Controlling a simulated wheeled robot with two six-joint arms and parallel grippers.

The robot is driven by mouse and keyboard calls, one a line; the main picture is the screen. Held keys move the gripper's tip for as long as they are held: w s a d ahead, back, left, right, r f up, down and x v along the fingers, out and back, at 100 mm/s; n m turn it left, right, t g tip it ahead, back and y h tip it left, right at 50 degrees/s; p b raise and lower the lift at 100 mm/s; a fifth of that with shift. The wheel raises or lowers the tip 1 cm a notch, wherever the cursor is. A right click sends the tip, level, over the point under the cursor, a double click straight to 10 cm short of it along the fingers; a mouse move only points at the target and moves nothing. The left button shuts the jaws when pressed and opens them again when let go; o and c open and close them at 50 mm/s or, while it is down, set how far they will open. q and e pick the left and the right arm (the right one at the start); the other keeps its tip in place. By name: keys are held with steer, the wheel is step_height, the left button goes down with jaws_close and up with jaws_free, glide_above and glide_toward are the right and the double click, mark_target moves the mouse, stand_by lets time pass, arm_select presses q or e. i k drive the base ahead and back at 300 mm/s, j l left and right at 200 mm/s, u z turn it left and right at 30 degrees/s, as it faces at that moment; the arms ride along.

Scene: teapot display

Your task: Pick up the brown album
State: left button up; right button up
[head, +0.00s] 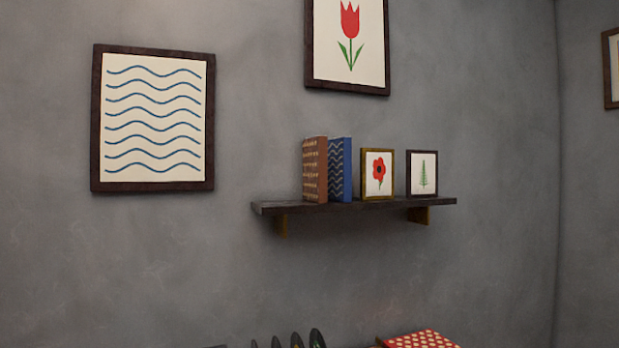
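A brown album (315,170) with a light pattern stands upright at the left of a dark wall shelf (385,206). A blue album (340,169) with wavy lines stands upright just to its right, close against it or nearly so. Neither of my grippers shows in the head view.
Right of the albums on the shelf stand a small framed red flower (378,173) and a small framed green tree (422,174). Larger pictures of waves (153,119) and a tulip (349,47) hang on the wall. A red dotted item (422,340) and dark rounded edges show at the bottom.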

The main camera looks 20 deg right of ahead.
mark_target(315, 149)
steer(key=i+l, duration=0.1)
steer(key=l, duration=0.95)
steer(key=i+l, duration=0.15)
steer(key=l, duration=0.35)
steer(key=l+z, duration=0.05)
